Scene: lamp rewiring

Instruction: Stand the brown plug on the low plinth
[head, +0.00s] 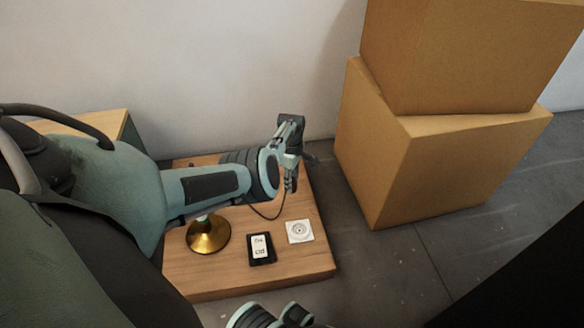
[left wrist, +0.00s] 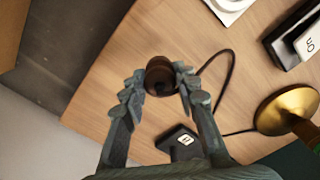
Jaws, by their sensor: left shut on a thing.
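The brown plug (left wrist: 158,76) is a small dark round piece. My left gripper (left wrist: 163,86) is shut on it, with a ribbed finger on either side. In the head view my left gripper (head: 291,186) points down over the right part of the low wooden plinth (head: 300,262); the plug cannot be made out there. The plinth's bare wood also shows in the left wrist view (left wrist: 130,45). I cannot tell whether the plug touches the wood. A dark cord (left wrist: 228,82) curves across the plinth near the plug.
On the plinth are a brass lamp base (head: 208,236), a black block with white labels (head: 261,248) and a white socket (head: 299,231). Another black labelled block (left wrist: 182,143) is near the gripper. Cardboard boxes (head: 430,165) stand right of the plinth, and a wall (head: 230,70) behind.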

